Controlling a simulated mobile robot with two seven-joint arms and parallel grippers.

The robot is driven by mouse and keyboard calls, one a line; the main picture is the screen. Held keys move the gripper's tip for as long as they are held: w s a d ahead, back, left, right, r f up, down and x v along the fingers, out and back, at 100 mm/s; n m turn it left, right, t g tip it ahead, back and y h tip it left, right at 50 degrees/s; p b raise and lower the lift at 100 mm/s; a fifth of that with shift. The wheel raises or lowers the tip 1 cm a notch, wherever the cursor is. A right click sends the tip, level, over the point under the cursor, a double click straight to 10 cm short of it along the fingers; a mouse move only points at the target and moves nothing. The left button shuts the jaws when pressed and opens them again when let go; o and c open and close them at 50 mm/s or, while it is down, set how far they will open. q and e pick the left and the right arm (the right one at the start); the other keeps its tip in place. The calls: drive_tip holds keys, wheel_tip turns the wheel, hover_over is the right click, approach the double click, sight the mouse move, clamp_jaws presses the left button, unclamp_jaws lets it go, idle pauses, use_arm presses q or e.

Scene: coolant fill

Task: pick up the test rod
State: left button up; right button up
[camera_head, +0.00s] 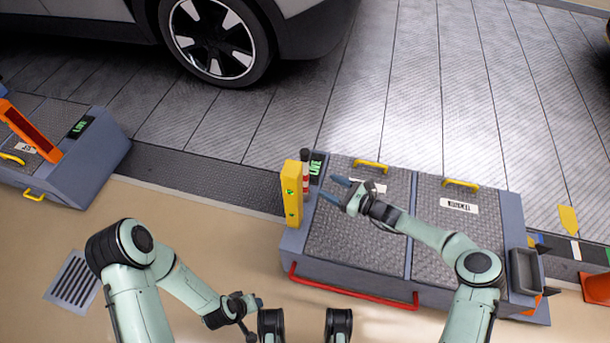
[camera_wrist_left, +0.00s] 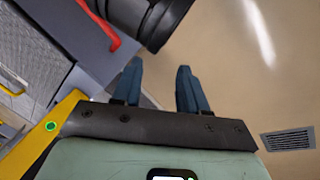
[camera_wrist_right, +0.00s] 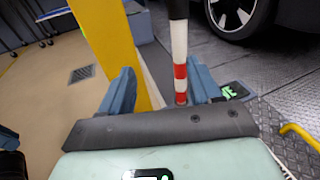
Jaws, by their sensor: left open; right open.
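The test rod (camera_head: 305,173) is a thin upright rod with red and white bands and a black top. It stands beside a yellow post (camera_head: 292,194) at the left end of the grey cabinet. My right gripper (camera_head: 334,189) is open and empty, just right of the rod, its fingers pointing at it. In the right wrist view the rod (camera_wrist_right: 180,45) shows beyond the fingers, toward the right finger; no contact is visible. My left gripper (camera_head: 252,316) is low in the head view; its open, empty fingers (camera_wrist_left: 160,70) show in the left wrist view.
The grey cabinet (camera_head: 345,228) has textured lids, yellow handles and a red front bar (camera_head: 350,290). A green-lit display (camera_head: 317,167) sits close behind the rod. Floor at left front is clear.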

sight(305, 158)
drive_tip(key=shift+m+t, duration=0.6)
drive_tip(key=shift+t, duration=0.1)
drive_tip(key=w+a+b, duration=0.1)
drive_tip(key=w+a, duration=0.1)
drive_tip(key=w, duration=0.1)
drive_tip(key=w+a+r+b, duration=0.1)
drive_tip(key=w+a+b, duration=0.1)
drive_tip(key=w+a, duration=0.1)
drive_tip(key=w+a+r+b, duration=0.1)
drive_tip(key=w+a, duration=0.2)
drive_tip(key=shift+w+b, duration=0.3)
drive_tip(key=shift+b, duration=0.05)
drive_tip(key=shift+w+a+r, duration=0.1)
drive_tip(key=shift+w+a, duration=0.15)
drive_tip(key=shift+a, duration=0.1)
use_arm(q)
drive_tip(key=s+a+f+g, duration=0.1)
drive_tip(key=s+a+f, duration=0.1)
drive_tip(key=s+f, duration=0.2)
wheel_tip(305, 158, down, 3)
drive_tip(key=shift+a+f+n+g, duration=0.15)
drive_tip(key=shift+f+n+g, duration=0.05)
drive_tip(key=shift+n+g, duration=0.1)
use_arm(e)
drive_tip(key=shift+r, duration=0.1)
clamp_jaws()
